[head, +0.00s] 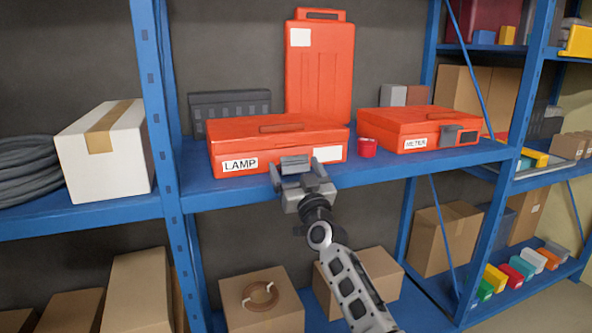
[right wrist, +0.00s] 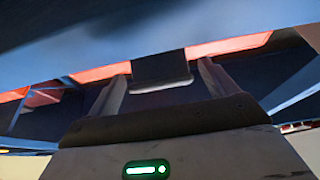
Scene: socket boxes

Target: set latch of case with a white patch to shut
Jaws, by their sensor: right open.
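An orange-red case labelled LAMP (head: 275,140) lies flat on the blue shelf, with a plain white patch (head: 328,153) on its front at the right. Its grey latch (head: 294,161) is at the middle of the front and appears to stick out towards me. My right gripper (head: 298,173) is open just in front of this latch. In the right wrist view the dark latch plate (right wrist: 160,70) shows between the two fingers (right wrist: 161,88), with a gap on each side. The gripper partly hides the latch in the head view. My left gripper is out of view.
An orange-red METER case (head: 405,122) with a grey latch lies to the right, beyond a small red cup (head: 367,147). An upright orange-red case (head: 320,75), also bearing a white patch, and a dark case (head: 230,104) stand behind. The blue shelf edge (head: 400,172) runs beneath the gripper.

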